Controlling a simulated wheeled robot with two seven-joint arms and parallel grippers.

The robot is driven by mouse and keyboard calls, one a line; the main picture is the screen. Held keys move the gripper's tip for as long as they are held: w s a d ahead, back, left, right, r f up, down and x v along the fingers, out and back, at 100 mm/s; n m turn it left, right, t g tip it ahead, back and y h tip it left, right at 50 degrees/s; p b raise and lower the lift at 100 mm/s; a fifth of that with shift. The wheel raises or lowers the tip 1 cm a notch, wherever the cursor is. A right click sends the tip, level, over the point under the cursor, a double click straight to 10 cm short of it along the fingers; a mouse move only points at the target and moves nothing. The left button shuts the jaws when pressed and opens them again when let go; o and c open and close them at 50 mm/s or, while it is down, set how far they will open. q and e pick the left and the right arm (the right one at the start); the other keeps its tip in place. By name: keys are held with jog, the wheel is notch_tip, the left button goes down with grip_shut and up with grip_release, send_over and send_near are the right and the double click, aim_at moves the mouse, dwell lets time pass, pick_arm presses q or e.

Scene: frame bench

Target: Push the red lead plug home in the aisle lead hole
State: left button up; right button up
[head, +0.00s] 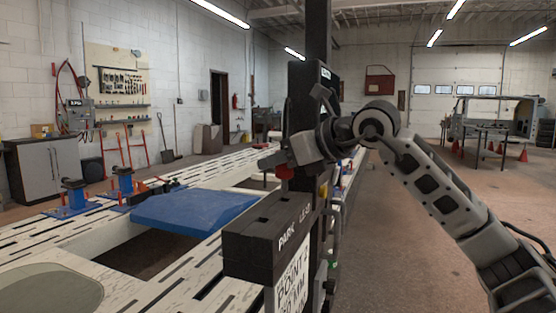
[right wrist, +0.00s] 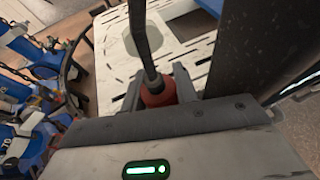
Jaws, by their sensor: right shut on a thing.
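The red lead plug (head: 284,172) shows as a small red piece below my right gripper (head: 290,160) in the head view, beside the tall black post. In the right wrist view the red plug (right wrist: 158,92) sits between the two fingers of the right gripper (right wrist: 158,90), which is shut on it. A dark lead (right wrist: 143,45) runs up from the plug in that view. The aisle lead hole cannot be made out in either view. Whether the plug touches anything ahead of it cannot be told. My left gripper is not in view.
The black post (head: 318,30) rises close by the right gripper. A black box (head: 262,242) with white lettering stands in front of it. The slotted white frame bench (head: 60,235) bears a blue pad (head: 195,208) and blue clamps (head: 75,195). Open floor (head: 410,225) lies to the right.

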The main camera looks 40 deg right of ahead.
aim_at(288, 178)
jog(key=shift+f, duration=0.2)
jog(key=shift+f+b, duration=0.3)
jog(key=shift+b, duration=0.2)
jog(key=shift+f+b, duration=1.5)
jog(key=shift+f, duration=0.1)
jog(key=o, duration=1.1)
jog(key=shift+c, duration=0.2)
